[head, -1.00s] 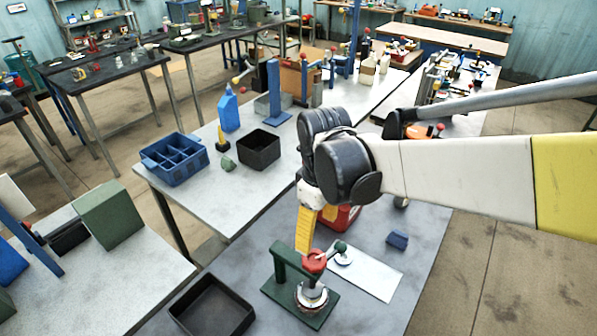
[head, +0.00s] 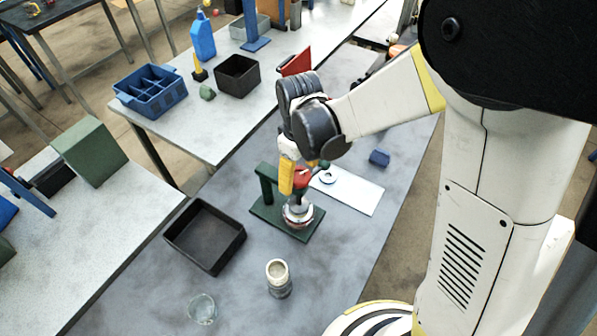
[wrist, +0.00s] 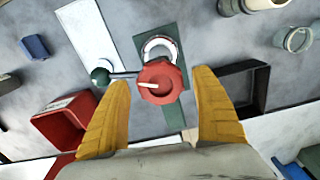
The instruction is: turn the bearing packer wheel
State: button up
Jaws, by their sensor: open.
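The bearing packer has a dark green base plate (head: 268,212) and post, with a round metal bearing cup (head: 298,212) low on it. Its red wheel (wrist: 161,83) has a pale pointer mark, and a side rod ends in a dark green ball knob (wrist: 100,76). The wheel also shows in the head view (head: 302,178), partly hidden by a yellow finger. My gripper (wrist: 162,79) is open, its yellow fingers on either side of the wheel with a visible gap on both sides. In the head view my gripper (head: 288,177) points down at the wheel.
A black tray (head: 205,235) lies left of the packer. A pale jar (head: 279,278) and a clear glass (head: 202,309) stand in front. A white sheet (head: 352,193) and a small blue block (head: 379,158) lie to the right. A red bin (wrist: 65,122) is near the left finger.

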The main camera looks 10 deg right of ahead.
jog(key=c, duration=1.2)
jog(key=shift+m+b, duration=0.45)
jog(key=shift+m, duration=0.45)
jog(key=shift+m+b, duration=0.45)
jog(key=shift+m, duration=0.75)
jog(key=shift+m+b, duration=0.35)
jog(key=shift+m, duration=0.65)
jog(key=shift+m+b, duration=0.3)
jog(key=shift+m, duration=0.9)
